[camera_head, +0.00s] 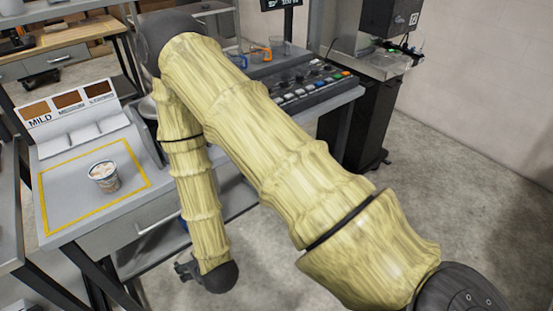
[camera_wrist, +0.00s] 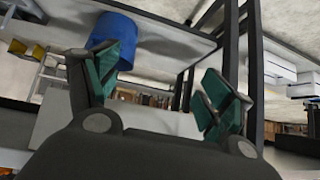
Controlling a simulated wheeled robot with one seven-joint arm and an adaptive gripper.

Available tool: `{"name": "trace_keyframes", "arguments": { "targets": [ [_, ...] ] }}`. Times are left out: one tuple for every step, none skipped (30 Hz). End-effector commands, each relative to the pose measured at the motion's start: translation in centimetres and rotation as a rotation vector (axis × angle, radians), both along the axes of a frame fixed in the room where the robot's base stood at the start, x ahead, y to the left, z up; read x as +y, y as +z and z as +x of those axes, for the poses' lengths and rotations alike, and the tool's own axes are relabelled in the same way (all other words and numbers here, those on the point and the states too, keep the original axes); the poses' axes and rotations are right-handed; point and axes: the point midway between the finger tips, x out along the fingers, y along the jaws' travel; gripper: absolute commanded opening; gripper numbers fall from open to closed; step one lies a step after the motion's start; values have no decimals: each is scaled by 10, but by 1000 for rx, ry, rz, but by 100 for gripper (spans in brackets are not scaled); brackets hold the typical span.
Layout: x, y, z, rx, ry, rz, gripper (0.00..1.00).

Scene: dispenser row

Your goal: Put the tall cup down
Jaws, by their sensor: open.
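A cup (camera_head: 103,176) with a printed side and pale contents stands upright on the grey counter, inside a yellow outlined square (camera_head: 62,222). It is the only cup I can make out there, and I cannot confirm from its size that it is the tall one. My gripper (camera_head: 184,270) is low beside the counter's front, to the right of the cup and apart from it. In the wrist view my gripper (camera_wrist: 160,88) has its two green-padded fingers spread, with nothing between them. The cup cannot be made out in the wrist view.
A control panel with coloured buttons (camera_head: 310,85) is on the counter farther right. A blue cylindrical object (camera_wrist: 115,32) is beyond my fingers in the wrist view. Open floor (camera_head: 460,190) lies at the right.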

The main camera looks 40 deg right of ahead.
Motion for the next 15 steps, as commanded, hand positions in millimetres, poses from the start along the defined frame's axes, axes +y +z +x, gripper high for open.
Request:
{"name": "trace_keyframes", "arguments": {
  "targets": [
    [-16,-24,-31,102,-4,-4,81],
    [-25,-37,-48,161,-7,-6,81],
    [-37,-52,-72,240,-12,-8,81],
    [-46,-62,-91,299,-17,-9,81],
    [-55,-71,-109,355,-22,-11,81],
    [-66,-81,-133,426,-30,-14,81],
    [-73,-87,-150,477,-36,-17,81],
    [-80,-92,-167,526,-41,-18,81],
    [-89,-97,-187,585,-50,-23,81],
    [-94,-100,-200,623,-55,-24,81],
    [-100,-102,-213,658,-61,-26,81],
    [-105,-104,-227,699,-67,-29,81],
    [-109,-105,-236,724,-71,-31,81],
    [-112,-106,-243,743,-75,-32,81],
    [-116,-107,-250,766,-78,-34,81]
  ]
}}
